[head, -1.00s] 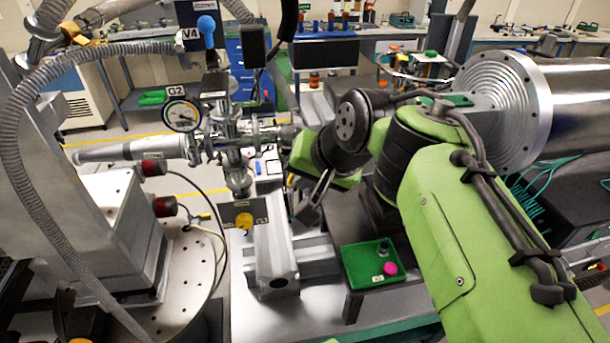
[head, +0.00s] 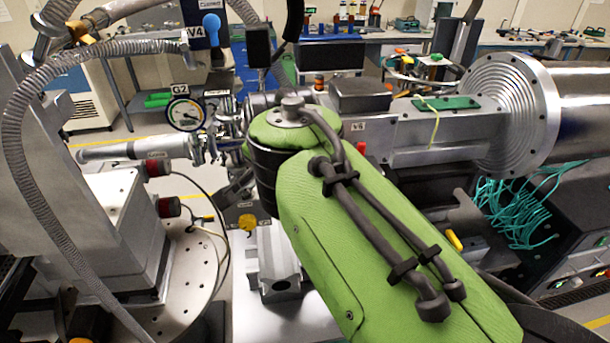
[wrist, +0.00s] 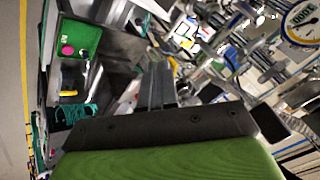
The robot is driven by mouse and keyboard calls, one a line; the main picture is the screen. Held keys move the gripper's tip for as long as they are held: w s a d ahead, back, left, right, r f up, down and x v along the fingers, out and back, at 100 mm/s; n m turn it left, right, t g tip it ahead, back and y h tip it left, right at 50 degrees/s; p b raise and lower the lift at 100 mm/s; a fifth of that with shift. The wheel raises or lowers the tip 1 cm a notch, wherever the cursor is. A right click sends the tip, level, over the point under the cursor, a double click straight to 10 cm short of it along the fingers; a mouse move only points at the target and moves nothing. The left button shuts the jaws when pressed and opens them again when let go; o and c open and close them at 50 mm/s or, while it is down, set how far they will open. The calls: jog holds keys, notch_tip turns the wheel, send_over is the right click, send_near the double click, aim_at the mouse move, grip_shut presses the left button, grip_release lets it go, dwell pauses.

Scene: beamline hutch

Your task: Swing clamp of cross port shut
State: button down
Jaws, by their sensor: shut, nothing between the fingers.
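The metal cross (head: 228,128) stands left of centre in the head view, just below the round gauge G2 (head: 185,114). My green arm covers its right side. In the wrist view, its metal fittings (wrist: 238,48) fill the upper right, near the gauge (wrist: 303,20). They are too small and blurred to tell which is the clamp or how its halves sit. My gripper (wrist: 160,72) shows in the middle of the wrist view with its fingers together and empty, pointing to the left of the fittings. It appears apart from them. My arm largely hides it in the head view.
A yellow knob (head: 247,222) sits below the cross. A grey ribbed hose (head: 12,150) arches down the left. A large flanged cylinder (head: 560,95) is at the right. A green tray (wrist: 82,38) with a pink item shows in the wrist view.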

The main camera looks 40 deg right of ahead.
jog(key=w+m+g+h+p, duration=0.2)
jog(key=w+m+g+p, duration=0.1)
jog(key=w+m, duration=0.3)
jog(key=shift+w+m+h+p, duration=0.3)
jog(key=shift+w+m+p, duration=0.1)
jog(key=shift+w+p, duration=0.55)
jog(key=shift+w, duration=0.15)
